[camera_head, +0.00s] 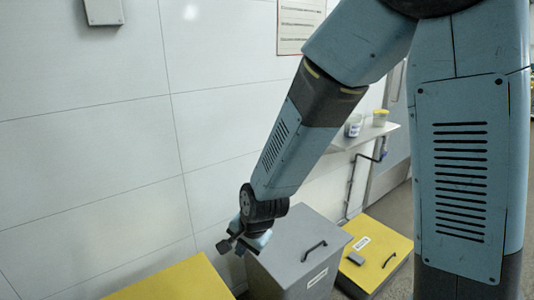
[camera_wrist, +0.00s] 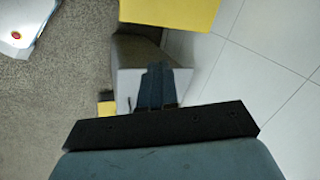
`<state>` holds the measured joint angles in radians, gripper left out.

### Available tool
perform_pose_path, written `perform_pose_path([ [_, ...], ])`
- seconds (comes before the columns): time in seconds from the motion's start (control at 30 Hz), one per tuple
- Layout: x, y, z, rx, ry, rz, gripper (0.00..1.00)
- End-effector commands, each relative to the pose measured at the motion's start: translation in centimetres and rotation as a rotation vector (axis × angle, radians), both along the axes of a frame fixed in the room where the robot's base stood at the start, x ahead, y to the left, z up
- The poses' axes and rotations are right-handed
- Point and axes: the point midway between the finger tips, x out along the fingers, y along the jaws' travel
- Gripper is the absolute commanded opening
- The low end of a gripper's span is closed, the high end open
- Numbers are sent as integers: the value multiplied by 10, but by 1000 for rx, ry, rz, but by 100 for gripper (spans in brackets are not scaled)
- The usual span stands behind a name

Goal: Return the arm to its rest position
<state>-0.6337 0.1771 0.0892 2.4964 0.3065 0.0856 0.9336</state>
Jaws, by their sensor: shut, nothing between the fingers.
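My arm reaches down from the upper right in the head view, bent at the elbow. My gripper (camera_head: 229,246) is at its lower end, shut and empty. It is beside the upper left edge of a grey cabinet (camera_head: 290,246) and near the white wall. Whether it touches the cabinet cannot be told.
A yellow top (camera_head: 178,281) lies at the lower left; a yellow-lidded box (camera_head: 380,254) stands right of the cabinet. A wall shelf (camera_head: 350,138) holds small containers. A grey box (camera_head: 103,11) hangs on the tiled wall (camera_head: 90,150). Grey floor (camera_wrist: 55,95) is open in the wrist view.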

Motion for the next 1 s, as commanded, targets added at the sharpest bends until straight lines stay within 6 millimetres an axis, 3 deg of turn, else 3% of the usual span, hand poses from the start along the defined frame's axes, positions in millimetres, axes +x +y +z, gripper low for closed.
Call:
perform_pose_path([
  [0.03,7,-12,16,-1,-20,12,0],
  [0.2,18,-50,60,-30,-72,79,0],
  [0.47,19,-113,123,-97,-153,175,0],
  [0.77,-3,-189,184,-209,-233,273,0],
  [1.0,-39,-245,224,-318,-276,337,0],
])
